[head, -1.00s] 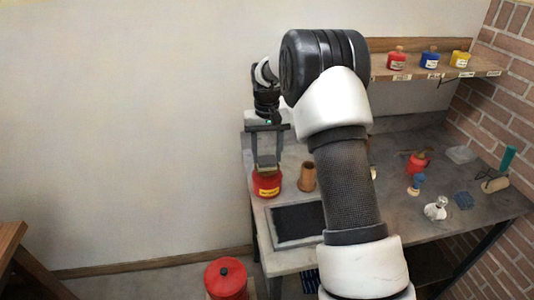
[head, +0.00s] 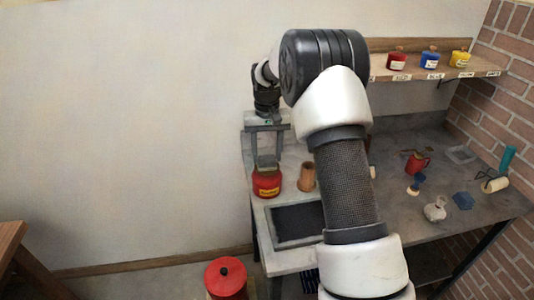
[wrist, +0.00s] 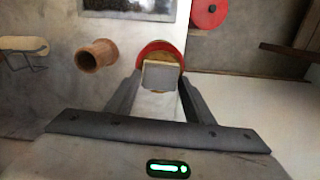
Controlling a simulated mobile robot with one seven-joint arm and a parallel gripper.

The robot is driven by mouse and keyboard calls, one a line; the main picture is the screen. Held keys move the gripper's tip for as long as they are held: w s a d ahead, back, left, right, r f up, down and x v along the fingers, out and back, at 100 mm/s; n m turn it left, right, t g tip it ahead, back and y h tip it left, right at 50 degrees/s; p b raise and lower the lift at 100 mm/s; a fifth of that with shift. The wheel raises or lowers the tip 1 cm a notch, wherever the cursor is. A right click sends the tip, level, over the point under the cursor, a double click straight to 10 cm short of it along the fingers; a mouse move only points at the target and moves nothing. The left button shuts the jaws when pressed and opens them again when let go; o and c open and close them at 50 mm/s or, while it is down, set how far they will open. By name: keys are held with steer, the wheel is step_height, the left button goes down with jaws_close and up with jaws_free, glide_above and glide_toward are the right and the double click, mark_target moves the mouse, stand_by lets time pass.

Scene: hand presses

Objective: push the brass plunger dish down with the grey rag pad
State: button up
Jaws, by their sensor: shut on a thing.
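My gripper (head: 267,156) points down over a red can with a yellow label (head: 267,184) at the left end of the bench. It is shut on the grey rag pad (wrist: 161,76), a small square block between the fingertips. The brass plunger dish (wrist: 160,52) shows as a tan rim around the pad, on top of the red can. The pad is over the dish and hides most of it; I cannot tell whether they touch or how far down the dish is.
A brown cup (head: 306,177) stands close right of the can. A dark framed tray (head: 297,224) lies in front. A red lidded can (head: 226,277) stands low in front of the bench. A red oiler (head: 417,162) and small items are further right. My arm hides the bench's middle.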

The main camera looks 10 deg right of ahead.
steer(key=shift+r+p, duration=2.35)
steer(key=shift+r, duration=1.1)
